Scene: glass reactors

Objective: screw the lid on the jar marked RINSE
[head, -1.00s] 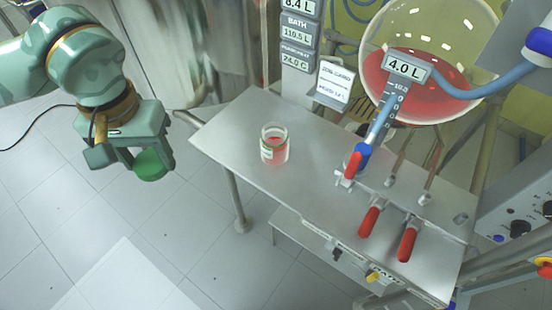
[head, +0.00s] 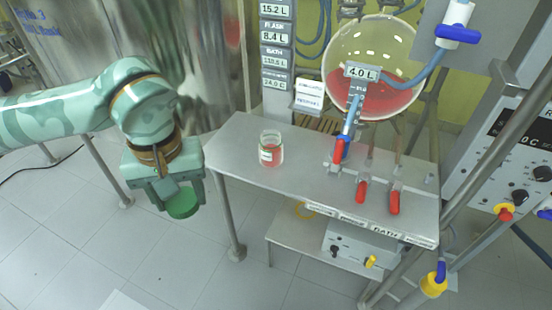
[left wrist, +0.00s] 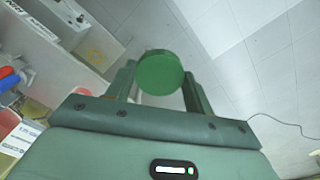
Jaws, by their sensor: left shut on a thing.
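A glass jar (head: 271,148) with red liquid and a pale label stands upright and open on the steel bench, near its left end. The label's writing is too small to read. My left gripper (head: 180,200) is shut on a round green lid (head: 183,205), held flat beyond the bench's left edge, to the left of the jar and apart from it. In the left wrist view the green lid (left wrist: 160,72) sits between the two fingers. My right gripper is not in view.
The steel bench (head: 235,150) has clear room around the jar. Red-handled valves (head: 361,190) and a glass reactor (head: 376,65) with red liquid stand to the right. A small sign (head: 309,95) stands behind the jar. A lower shelf (head: 290,235) holds a grey control box (head: 352,243).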

